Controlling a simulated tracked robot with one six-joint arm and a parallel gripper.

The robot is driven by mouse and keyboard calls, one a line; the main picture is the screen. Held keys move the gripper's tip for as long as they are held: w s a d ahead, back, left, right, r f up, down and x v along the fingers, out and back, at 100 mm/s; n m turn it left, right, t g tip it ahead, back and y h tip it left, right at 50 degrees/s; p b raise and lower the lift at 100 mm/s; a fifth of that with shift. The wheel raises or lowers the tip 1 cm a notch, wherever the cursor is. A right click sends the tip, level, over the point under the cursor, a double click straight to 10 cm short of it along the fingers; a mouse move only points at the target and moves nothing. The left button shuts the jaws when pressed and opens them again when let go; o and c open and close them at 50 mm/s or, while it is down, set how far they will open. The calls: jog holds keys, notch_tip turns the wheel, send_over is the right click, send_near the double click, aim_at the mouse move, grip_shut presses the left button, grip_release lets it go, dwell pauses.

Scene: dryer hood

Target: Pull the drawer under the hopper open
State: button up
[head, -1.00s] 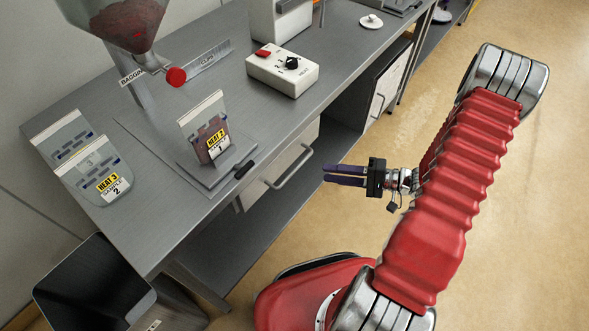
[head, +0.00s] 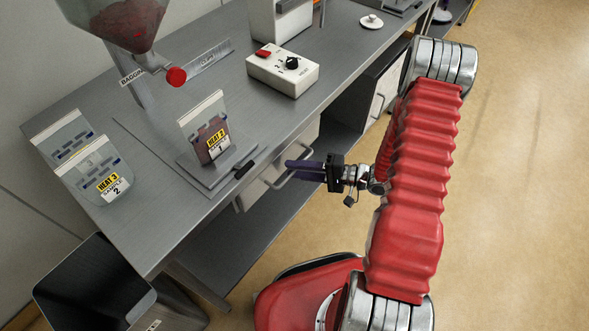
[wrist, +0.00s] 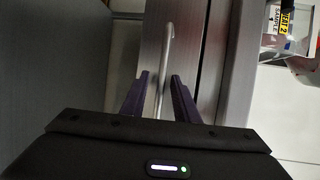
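The drawer (head: 255,193) is a pale grey front under the workbench edge and looks closed. Its bar handle (head: 278,184) is partly hidden by my gripper in the head view. The red-filled hopper (head: 132,22) stands above the bench at the upper left. My gripper (head: 291,170) points left at the handle, with its purple fingers apart. In the wrist view, the handle (wrist: 167,50) runs between the two open fingertips of my gripper (wrist: 159,78), with gaps visible beside the bar. The drawer front (wrist: 185,30) lies behind it.
The workbench (head: 185,115) holds a HEAT 2 bag (head: 203,125) on a stand, two pouches at left and a control box (head: 283,70). A dark bin (head: 90,285) stands at lower left. The floor (head: 530,200) at right is clear.

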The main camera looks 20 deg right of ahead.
jog(key=shift+w+a, duration=0.1)
grip_shut()
dwell(0.3)
jog(key=shift+f, duration=0.1)
jog(key=shift+a, duration=0.15)
jog(key=shift+s, duration=0.2)
